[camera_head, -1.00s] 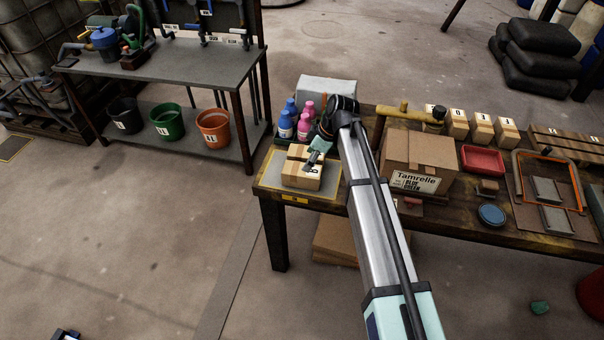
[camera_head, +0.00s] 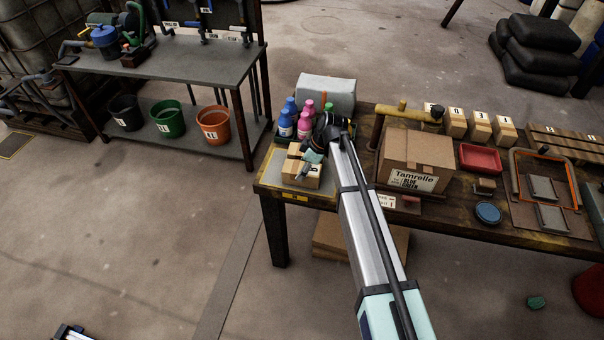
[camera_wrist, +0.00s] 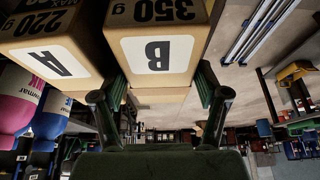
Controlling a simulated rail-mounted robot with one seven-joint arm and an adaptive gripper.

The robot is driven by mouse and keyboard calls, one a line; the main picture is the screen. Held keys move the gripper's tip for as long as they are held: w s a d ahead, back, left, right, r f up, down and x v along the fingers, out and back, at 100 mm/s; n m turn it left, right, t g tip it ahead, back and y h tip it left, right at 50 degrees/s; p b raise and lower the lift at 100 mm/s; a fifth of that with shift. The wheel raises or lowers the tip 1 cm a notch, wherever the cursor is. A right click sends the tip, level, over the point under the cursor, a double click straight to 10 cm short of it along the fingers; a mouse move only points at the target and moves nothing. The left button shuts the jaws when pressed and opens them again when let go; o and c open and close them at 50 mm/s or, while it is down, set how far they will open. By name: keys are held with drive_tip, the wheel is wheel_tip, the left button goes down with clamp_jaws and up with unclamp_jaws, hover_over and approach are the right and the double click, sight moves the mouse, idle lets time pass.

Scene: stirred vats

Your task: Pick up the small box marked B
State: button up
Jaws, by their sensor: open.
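The small box marked B (camera_wrist: 158,55) appears large and upside down in the wrist view, with "350 g" above its letter. A like box marked A (camera_wrist: 45,62) stands close beside it on the left. In the head view the small boxes (camera_head: 296,178) sit at the table's left end, partly hidden by my gripper (camera_head: 309,164). In the wrist view my gripper (camera_wrist: 162,90) is open, one finger at each side of box B's near end. I cannot tell whether the fingers touch it; nothing shows it lifted.
Blue and pink bottles (camera_head: 304,124) stand just behind the small boxes. A grey block (camera_head: 327,92) is behind them. A large carton (camera_head: 415,160) stands to the right on the table (camera_head: 455,222). Several more small boxes (camera_head: 480,128) stand farther right.

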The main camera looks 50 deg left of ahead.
drive_tip(key=shift+f+b, duration=0.25)
drive_tip(key=shift+b, duration=0.05)
idle(0.5)
drive_tip(key=c, duration=1.1)
drive_tip(key=shift+r, duration=0.15)
